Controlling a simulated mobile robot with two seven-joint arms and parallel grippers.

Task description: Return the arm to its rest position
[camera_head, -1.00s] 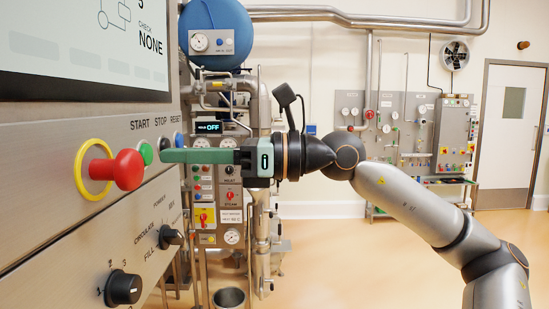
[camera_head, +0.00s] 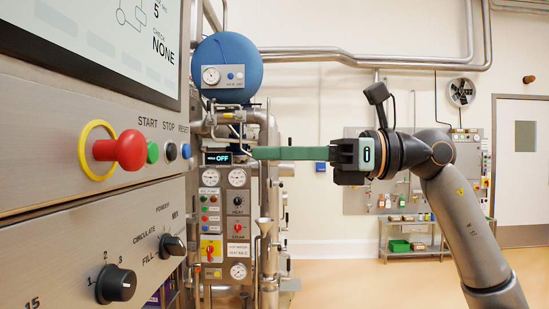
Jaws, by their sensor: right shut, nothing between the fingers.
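My right gripper (camera_head: 256,153) comes in from the right with its long green fingers pressed together, pointing left and empty. Its tips are apart from the control panel (camera_head: 60,210), to the right of its button row in the picture. The panel carries a red mushroom button (camera_head: 125,150) with a yellow ring, a green START button (camera_head: 153,152), a dark STOP button (camera_head: 171,151) and a blue RESET button (camera_head: 186,151). My right arm is bent, with its forearm running down to the lower right. My left gripper is not in view.
Below the buttons are black knobs (camera_head: 116,284). Behind the fingers stands a pipe rig with a blue tank (camera_head: 226,68) and a small box display reading OFF (camera_head: 216,157). A wall panel, a steel table (camera_head: 412,225) and a door (camera_head: 521,160) are farther back. Open floor lies at lower middle.

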